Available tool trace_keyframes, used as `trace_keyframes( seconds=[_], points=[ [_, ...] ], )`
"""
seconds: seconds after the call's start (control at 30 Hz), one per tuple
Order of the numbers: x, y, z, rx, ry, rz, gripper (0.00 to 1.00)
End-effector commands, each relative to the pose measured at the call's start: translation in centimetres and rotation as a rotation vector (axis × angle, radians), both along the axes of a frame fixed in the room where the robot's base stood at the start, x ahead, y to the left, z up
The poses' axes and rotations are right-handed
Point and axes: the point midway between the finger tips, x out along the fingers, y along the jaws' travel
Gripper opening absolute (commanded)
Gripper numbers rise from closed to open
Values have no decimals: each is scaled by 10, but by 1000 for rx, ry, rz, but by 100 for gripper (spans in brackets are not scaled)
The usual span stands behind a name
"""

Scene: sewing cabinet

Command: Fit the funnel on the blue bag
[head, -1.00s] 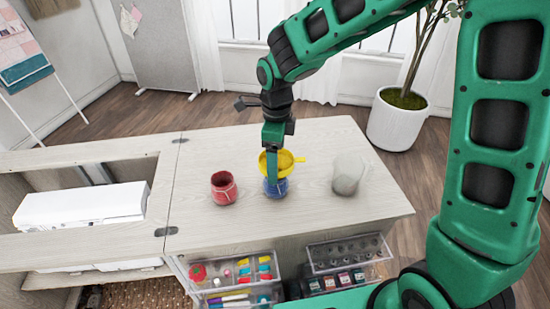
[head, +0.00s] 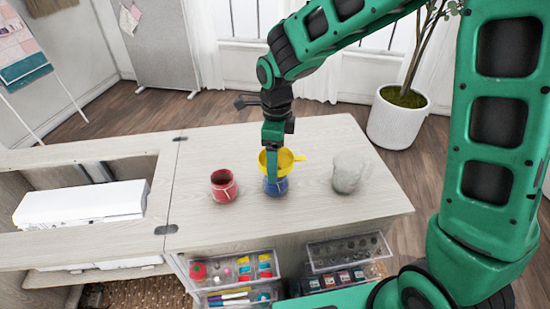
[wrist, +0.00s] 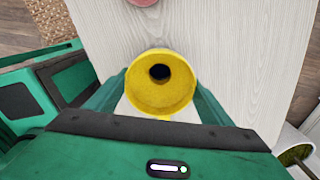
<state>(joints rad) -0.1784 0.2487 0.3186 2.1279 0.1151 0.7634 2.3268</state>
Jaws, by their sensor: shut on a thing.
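The yellow funnel (head: 289,160) is upright over the mouth of the blue bag (head: 277,187) on the wooden cabinet top. Its lower end is hidden, so I cannot tell how far it sits in the bag. My gripper (head: 271,168) points down and is shut on the funnel. In the wrist view the funnel (wrist: 160,98) lies between my two fingers, with its round dark hole showing. The blue bag is hidden under the funnel there.
A red bag (head: 223,187) stands to the left and a whitish bag (head: 347,176) to the right. A white machine (head: 80,205) lies in the cabinet opening at left. Drawers of sewing supplies (head: 237,272) stick out in front. A potted plant (head: 397,121) stands behind.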

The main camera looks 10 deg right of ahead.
Motion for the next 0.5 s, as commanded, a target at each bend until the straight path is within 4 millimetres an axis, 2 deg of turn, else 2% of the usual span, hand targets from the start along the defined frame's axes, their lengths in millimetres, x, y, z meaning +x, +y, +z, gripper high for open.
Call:
trace_keyframes(
  seconds=[0.37, 0.4, 0.47, 0.5],
  points=[
    [0, 0, -3, 0, 0, 1, 53],
    [0, 0, -3, 0, 0, 1, 79],
    [0, 0, -3, 0, 0, 1, 94],
    [0, 0, -3, 0, 0, 1, 97]
  ],
)
